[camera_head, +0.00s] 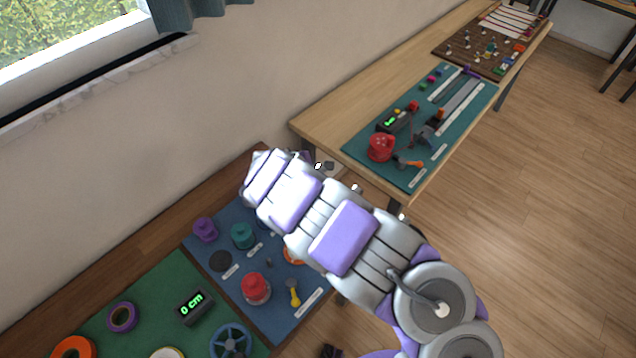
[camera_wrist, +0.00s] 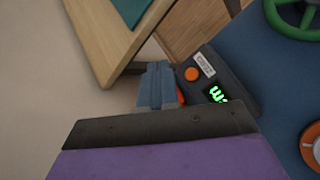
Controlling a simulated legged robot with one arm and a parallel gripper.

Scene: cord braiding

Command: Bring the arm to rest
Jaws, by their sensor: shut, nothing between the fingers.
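My arm (camera_head: 343,238) crosses the middle of the head view, from the lower right toward the wall. Its white and purple links hide part of the blue mat below. I cannot make out the fingers of my gripper clearly in the head view. In the wrist view the blue-grey fingers of my gripper (camera_wrist: 157,86) are together, with nothing held between them. A dark device with an orange button and a green display (camera_wrist: 216,92) shows just right of the fingers. I cannot tell whether they touch it.
The near bench has a blue mat (camera_head: 226,292) with spools and a red-topped item (camera_head: 256,288), and a green mat (camera_head: 150,290) with a "0 cm" counter (camera_head: 195,307). A second wooden table (camera_head: 340,103) with a teal mat stands beyond. Open floor (camera_head: 540,200) lies right.

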